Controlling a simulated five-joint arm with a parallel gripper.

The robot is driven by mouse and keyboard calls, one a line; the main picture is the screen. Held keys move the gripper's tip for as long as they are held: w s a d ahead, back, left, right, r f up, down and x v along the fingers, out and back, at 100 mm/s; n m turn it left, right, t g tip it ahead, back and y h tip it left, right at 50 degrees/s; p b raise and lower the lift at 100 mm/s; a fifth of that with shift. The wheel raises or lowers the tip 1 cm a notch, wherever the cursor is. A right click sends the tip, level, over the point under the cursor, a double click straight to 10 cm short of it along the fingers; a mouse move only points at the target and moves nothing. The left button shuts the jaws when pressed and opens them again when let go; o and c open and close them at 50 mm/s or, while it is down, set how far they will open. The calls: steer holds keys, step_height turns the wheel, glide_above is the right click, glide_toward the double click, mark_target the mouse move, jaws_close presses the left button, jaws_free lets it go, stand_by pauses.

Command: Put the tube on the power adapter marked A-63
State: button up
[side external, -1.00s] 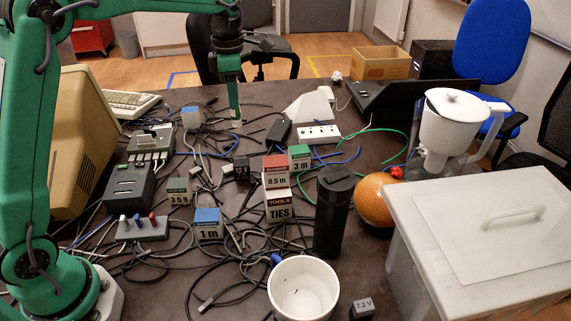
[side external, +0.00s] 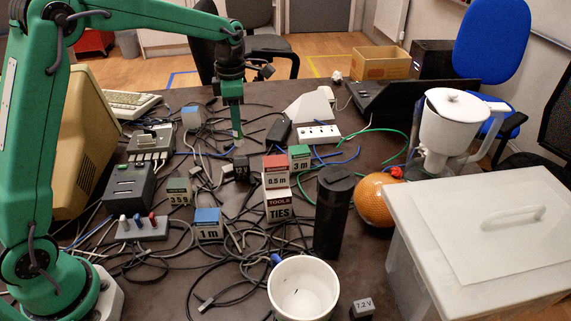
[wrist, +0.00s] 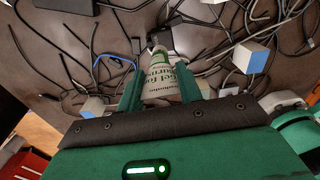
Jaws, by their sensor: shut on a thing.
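My gripper (side external: 236,118) is shut on the tube, above the middle of the cable-strewn table. The tube (wrist: 165,72) is white with green print reading like "Gel for burns". In the wrist view it lies between the fingers with its narrow end pointing away. In the side view only a small pale part of the tube (side external: 238,142) shows below the fingers. A small dark block (side external: 241,169) with pale marking sits just below it in the picture. A black adapter-like block (side external: 279,130) lies to the right. I cannot read A-63 on any thing.
Loose cables cover much of the table. Labelled blocks stand around: a blue-topped 1 m block (side external: 208,223), a red-topped 0.5 m block (side external: 277,171), a green-topped 3 m block (side external: 299,158). A black cylinder (side external: 333,210), white tub (side external: 303,289) and white power strip (side external: 318,134) stand nearby.

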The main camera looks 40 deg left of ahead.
steer(key=shift+f, duration=2.45)
steer(key=shift+f, duration=0.1)
steer(key=o, duration=1.2)
step_height(320, 180, up, 12)
steer(key=shift+r, duration=0.15)
